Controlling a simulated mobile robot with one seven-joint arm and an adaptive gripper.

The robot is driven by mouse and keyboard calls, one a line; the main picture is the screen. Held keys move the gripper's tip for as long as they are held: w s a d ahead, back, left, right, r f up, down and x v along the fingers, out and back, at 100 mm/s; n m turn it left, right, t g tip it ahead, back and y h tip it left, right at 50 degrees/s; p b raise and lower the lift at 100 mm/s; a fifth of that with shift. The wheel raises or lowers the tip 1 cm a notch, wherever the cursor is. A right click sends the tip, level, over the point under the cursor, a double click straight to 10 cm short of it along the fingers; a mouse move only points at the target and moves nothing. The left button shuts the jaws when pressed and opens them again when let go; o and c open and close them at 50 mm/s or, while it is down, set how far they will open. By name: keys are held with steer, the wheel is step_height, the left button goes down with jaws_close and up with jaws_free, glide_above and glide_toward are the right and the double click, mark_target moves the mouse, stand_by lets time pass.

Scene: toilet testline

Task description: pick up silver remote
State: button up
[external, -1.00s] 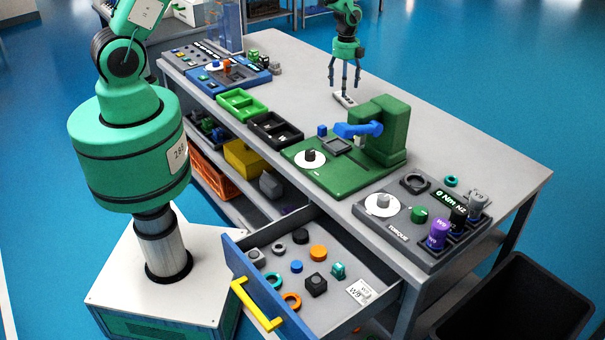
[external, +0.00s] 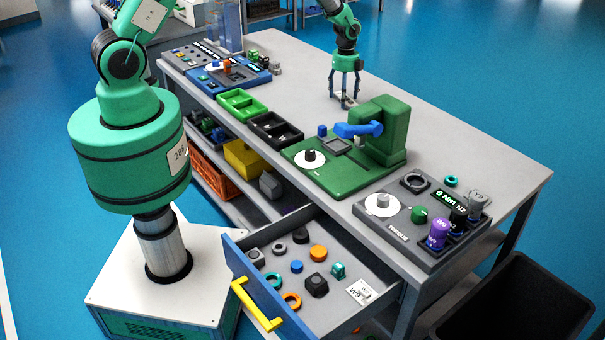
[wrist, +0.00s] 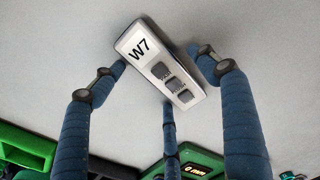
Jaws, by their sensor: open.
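The silver remote (wrist: 160,61) lies on the grey table top, with a white W7 label at one end and dark square buttons along it. In the external view the remote (external: 347,101) is small and partly hidden by my fingers. My gripper (external: 344,95) is low over it, pointing down, with its fingers spread. In the wrist view my gripper (wrist: 163,76) is open. Its blue fingers stand around the remote, with tips on both sides and one close to its lower edge. I cannot tell whether any finger touches it.
A green machine with a blue lever (external: 384,130) stands just in front of my gripper. A green tray (external: 242,104) and a black tray (external: 274,131) lie along the table edge. An open drawer (external: 330,300) holds several small parts. The table's back right is clear.

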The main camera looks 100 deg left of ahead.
steer(key=c, duration=1.3)
steer(key=shift+r, duration=0.1)
steer(key=shift+r, duration=0.85)
steer(key=shift+s+d+r, duration=0.15)
steer(key=shift+r, duration=0.8)
steer(key=s+d, duration=0.3)
steer(key=s, duration=0.1)
steer(key=s+d+r, duration=0.1)
steer(key=s+d, duration=0.2)
steer(key=s, duration=0.1)
steer(key=s+d+p, duration=0.1)
steer(key=s+d, duration=0.3)
steer(key=shift+r, duration=0.15)
steer(key=shift+c, duration=0.2)
